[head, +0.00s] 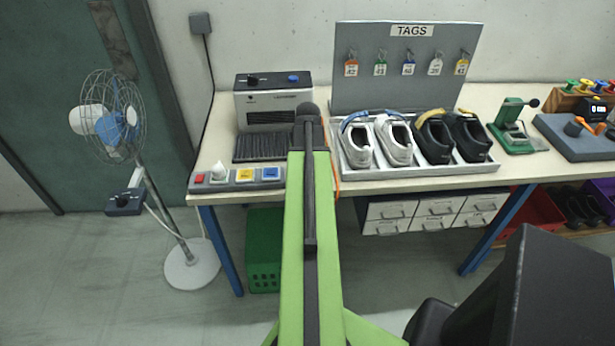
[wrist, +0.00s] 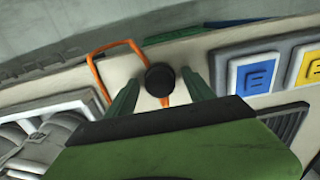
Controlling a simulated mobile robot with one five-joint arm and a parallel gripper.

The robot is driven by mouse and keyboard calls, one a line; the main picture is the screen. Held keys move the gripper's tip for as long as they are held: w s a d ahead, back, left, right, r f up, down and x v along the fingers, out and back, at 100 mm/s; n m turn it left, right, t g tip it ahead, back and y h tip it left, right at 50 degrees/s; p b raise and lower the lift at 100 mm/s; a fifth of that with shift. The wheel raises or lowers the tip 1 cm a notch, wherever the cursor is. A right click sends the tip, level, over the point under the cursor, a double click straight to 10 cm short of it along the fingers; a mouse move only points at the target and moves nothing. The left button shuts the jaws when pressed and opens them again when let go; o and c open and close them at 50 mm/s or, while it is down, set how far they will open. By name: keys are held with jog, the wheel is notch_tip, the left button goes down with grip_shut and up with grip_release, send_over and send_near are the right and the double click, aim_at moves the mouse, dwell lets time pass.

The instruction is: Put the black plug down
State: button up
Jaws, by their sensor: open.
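The black plug (wrist: 159,79) shows in the wrist view as a dark round shape on the pale bench top, with an orange cord (wrist: 97,75) looping beside it. My gripper (wrist: 160,82) is open, with one green finger on each side of the plug and a visible gap to each. In the head view my arm hides the plug and my fingertips; only a bit of orange cord (head: 334,170) shows beside the arm.
A power strip (head: 272,184) with white, yellow and blue plugs lies at the bench's front left. A grey heater-like box (head: 272,102) stands behind it. A tray (head: 470,172) of shoes is right of my arm, before the TAGS board (head: 395,85).

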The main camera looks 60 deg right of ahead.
notch_tip(320, 180, up, 12)
jog(key=p, duration=1.2)
jog(key=shift+r, duration=0.1)
jog(key=w+a+n, duration=0.3)
jog(key=w+a, duration=0.6)
jog(key=a, duration=0.3)
jog(key=w+a+n, duration=0.3)
jog(key=w+a, duration=0.6)
jog(key=a, duration=0.4)
jog(key=w+a+n, duration=0.2)
jog(key=a, duration=1)
jog(key=w+a+f+n+b, duration=0.1)
jog(key=a+n, duration=0.1)
jog(key=a, duration=1.1)
jog(key=shift+w+a+f+n, duration=0.25)
jog(key=shift+w+n, duration=0.15)
